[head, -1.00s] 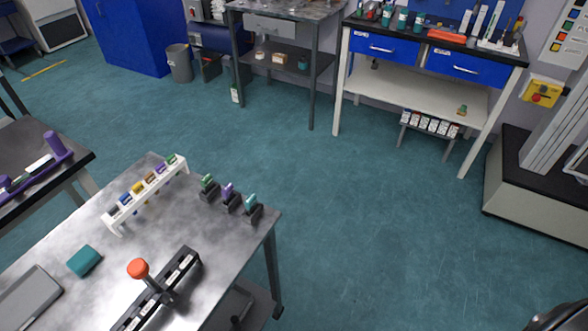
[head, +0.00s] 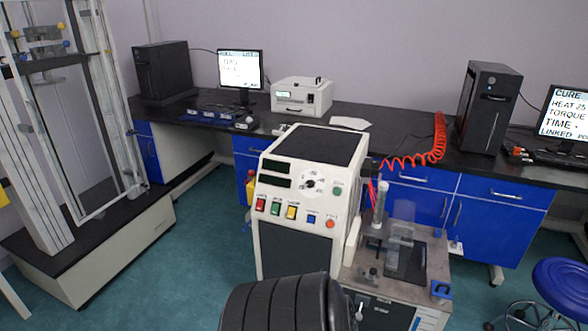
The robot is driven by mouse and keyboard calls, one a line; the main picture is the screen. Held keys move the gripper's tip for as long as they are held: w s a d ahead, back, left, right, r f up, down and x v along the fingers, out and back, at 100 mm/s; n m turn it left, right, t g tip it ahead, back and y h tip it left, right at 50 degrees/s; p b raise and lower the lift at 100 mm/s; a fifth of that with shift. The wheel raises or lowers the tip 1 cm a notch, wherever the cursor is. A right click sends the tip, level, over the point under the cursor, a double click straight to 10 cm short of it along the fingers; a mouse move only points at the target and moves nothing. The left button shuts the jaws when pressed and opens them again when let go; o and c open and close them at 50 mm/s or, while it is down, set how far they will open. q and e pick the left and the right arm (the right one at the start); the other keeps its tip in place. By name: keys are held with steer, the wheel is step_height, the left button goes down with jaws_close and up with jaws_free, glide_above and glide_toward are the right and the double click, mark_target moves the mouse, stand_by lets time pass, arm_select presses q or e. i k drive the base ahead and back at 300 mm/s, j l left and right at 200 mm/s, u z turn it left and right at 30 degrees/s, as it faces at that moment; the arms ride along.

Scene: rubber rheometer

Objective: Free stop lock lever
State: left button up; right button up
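The rheometer (head: 296,215) stands in the middle of the head view, a cream cabinet with a black top, a dial and a row of coloured buttons. A yellow and red stop fitting (head: 250,187) sits on its left side, partly hidden by the cabinet. I cannot make out a stop lock lever for certain. To the right is the machine's test section with a clear guard (head: 400,241) and an upright clear cylinder (head: 380,203). A dark ribbed part of what seems to be my arm covers the lower front. Neither gripper shows.
Behind runs a black-topped bench with blue drawers (head: 412,178), holding a monitor (head: 240,70), a printer (head: 301,97) and a computer tower (head: 487,105). A coiled red hose (head: 437,140) hangs there. A tall frame machine (head: 62,215) stands left, a blue stool (head: 562,283) right. Open floor lies left of the rheometer.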

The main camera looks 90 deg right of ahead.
mark_target(358, 315)
steer(key=z, duration=3.35)
